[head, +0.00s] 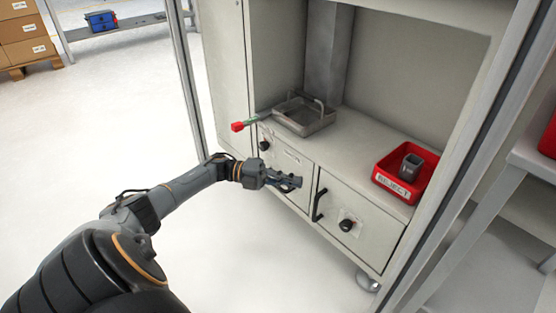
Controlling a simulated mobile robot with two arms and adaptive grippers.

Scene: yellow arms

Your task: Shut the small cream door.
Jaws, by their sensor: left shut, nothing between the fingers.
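Two small cream doors sit side by side in the low front of a cream cabinet. The left door (291,161) has a black knob near its upper left corner and a dark handle low on its right side. It looks flush or nearly flush with the frame; a small gap cannot be ruled out. The right door (370,221) has a black bar handle on its left and a black knob, and looks shut. My left gripper (296,182) is shut and empty, in front of the left door at its handle, partly hiding it; contact is unclear. My right gripper is out of view.
Metal posts flank the cabinet.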

